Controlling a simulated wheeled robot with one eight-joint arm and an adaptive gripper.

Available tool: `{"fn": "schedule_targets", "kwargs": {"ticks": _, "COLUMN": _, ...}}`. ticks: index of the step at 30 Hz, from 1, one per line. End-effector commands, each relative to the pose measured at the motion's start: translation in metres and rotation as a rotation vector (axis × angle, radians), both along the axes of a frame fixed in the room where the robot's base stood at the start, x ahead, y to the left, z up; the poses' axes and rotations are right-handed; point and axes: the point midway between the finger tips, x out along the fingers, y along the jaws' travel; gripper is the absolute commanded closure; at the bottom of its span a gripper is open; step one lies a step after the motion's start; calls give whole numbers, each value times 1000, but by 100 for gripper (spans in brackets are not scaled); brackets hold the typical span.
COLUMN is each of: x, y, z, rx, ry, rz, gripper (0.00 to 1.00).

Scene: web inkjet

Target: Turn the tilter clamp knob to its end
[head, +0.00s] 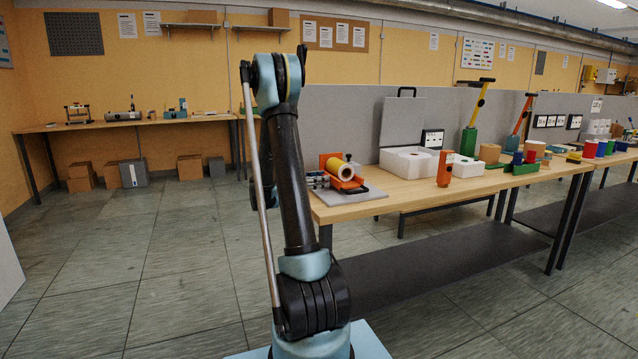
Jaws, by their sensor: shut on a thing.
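The orange tilter (351,186) stands on a grey plate (365,203) at the near left end of the right-hand table. It holds a yellow roll with a pale core (346,172). My gripper (323,181) is small and grey in this view, at the left side of the tilter, partly hidden behind my own dark arm link. It is shut at the tilter's side, where the clamp knob is. The knob itself is too small and covered to make out, so its turn angle cannot be read.
A grey partition (345,115) runs behind.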

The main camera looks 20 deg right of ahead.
Motion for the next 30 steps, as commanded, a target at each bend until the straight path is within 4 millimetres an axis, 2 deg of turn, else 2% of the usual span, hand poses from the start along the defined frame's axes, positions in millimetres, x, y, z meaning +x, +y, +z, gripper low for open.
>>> {"fn": "schedule_targets", "kwargs": {"ticks": 18, "x": 1, "y": 1, "z": 0, "rx": 13, "ry": -388, "rz": 4, "gripper": 90}}
{"fn": "schedule_targets", "kwargs": {"ticks": 30, "x": 0, "y": 1, "z": 0, "rx": 15, "ry": -467, "rz": 4, "gripper": 90}}
